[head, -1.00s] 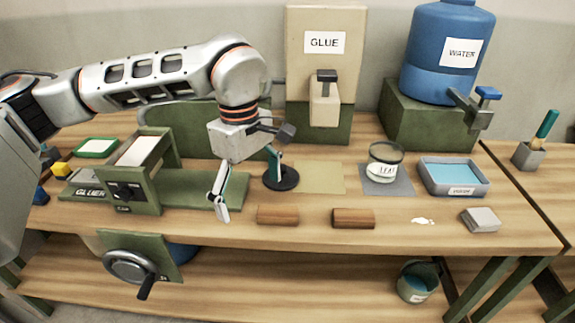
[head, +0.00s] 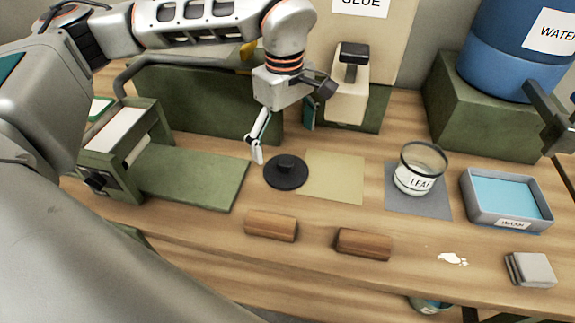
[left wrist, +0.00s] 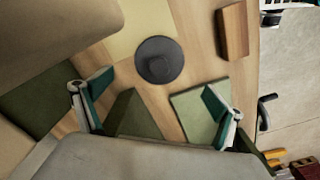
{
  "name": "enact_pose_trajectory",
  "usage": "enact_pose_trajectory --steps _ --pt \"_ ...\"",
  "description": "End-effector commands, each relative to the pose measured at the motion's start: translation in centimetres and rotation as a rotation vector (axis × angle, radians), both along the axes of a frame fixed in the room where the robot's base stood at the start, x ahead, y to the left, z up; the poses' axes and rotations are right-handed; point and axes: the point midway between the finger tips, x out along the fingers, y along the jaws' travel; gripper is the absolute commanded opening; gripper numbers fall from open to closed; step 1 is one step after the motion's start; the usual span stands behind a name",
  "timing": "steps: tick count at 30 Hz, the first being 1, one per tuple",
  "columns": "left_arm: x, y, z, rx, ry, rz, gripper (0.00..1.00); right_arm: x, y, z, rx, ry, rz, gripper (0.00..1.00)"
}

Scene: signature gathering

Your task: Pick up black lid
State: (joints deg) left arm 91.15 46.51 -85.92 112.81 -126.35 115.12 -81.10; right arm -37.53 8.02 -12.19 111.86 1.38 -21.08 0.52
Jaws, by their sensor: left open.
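The black lid (head: 286,173) is a round disc with a raised knob. It lies flat on the wooden table, beside the left edge of a tan square mat. It also shows in the left wrist view (left wrist: 159,60), beyond the fingertips. My left gripper (head: 283,136) is above and behind the lid in the head view, with its fingers apart and nothing between them. In the left wrist view the two teal-padded fingers (left wrist: 158,108) are spread wide and apart from the lid. My right gripper does not show.
Two brown wooden blocks (head: 271,226) (head: 363,244) lie near the front edge. A green press (head: 190,178) stands left of the lid. A glass jar marked LEAF (head: 418,170) and a blue-filled tray (head: 506,200) are to the right. The glue dispenser (head: 349,95) is behind.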

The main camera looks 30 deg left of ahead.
Motion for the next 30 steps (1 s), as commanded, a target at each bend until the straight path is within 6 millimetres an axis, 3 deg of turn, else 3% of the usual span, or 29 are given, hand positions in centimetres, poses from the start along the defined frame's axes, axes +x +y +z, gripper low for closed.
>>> enact_pose_trajectory --steps 8,18,29,30 --pt "0.0 0.0 -2.3 -0.001 0.001 0.001 0.95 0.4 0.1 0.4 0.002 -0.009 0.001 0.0" --pt "-0.1 0.0 -7.1 -0.001 0.003 0.001 0.95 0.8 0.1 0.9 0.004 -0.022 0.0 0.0" --pt "0.0 0.0 -7.9 0.0 -0.001 0.001 0.95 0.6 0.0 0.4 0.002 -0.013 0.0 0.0" --pt "0.0 0.0 -7.9 0.0 -0.001 0.001 0.85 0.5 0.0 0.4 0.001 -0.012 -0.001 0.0"
